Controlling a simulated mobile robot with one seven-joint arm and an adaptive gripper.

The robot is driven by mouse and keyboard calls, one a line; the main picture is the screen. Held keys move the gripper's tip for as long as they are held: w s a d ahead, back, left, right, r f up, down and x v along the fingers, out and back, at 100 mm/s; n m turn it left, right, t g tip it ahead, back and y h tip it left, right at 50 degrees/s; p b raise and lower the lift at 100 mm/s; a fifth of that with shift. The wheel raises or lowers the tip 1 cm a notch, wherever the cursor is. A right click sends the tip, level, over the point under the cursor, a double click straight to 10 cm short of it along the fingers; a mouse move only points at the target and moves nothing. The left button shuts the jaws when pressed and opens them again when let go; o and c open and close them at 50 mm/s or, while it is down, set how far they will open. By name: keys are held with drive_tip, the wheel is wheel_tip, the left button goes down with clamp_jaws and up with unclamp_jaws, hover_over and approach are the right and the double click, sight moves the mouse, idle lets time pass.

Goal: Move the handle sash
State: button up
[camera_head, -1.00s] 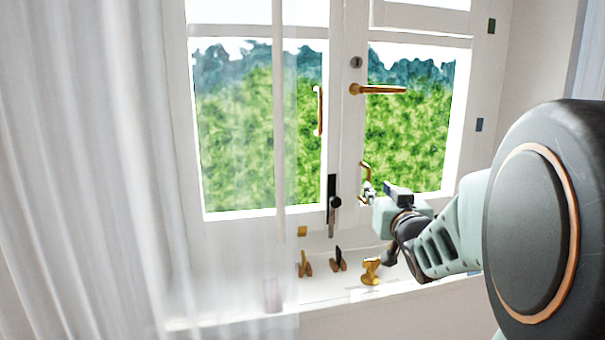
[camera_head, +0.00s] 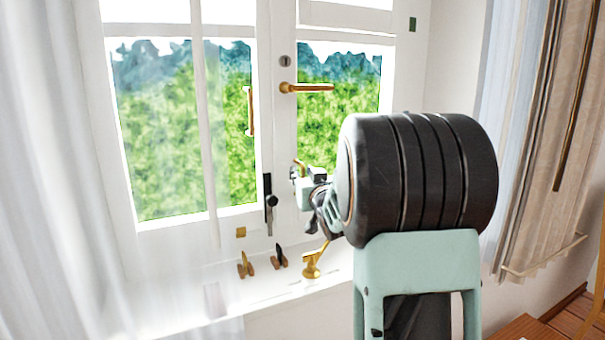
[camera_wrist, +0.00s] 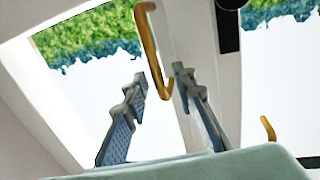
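The right window sash (camera_head: 289,140) is white-framed, with a brass lever (camera_head: 308,88) lying level and a small brass pull handle (camera_head: 300,164) low on its frame. The sash looks shut. My gripper (camera_head: 295,174) is at this pull, partly hidden by my arm. In the wrist view, the brass pull handle (camera_wrist: 152,50) extends between the two fingertips of my gripper (camera_wrist: 161,82). The fingers are apart, with gaps beside the bar; I cannot tell whether either touches it.
The left sash has an upright brass handle (camera_head: 250,110). A black bolt (camera_head: 268,190) is low between the sashes. The sill (camera_head: 225,302) bears a brass stay (camera_head: 312,263) and two small wedge-like pieces (camera_head: 245,264). A sheer curtain (camera_head: 50,200) hangs left, another curtain (camera_head: 530,150) right.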

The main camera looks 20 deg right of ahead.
drive_tip(key=shift+c, duration=0.4)
clamp_jaws()
drive_tip(key=shift+s, duration=0.1)
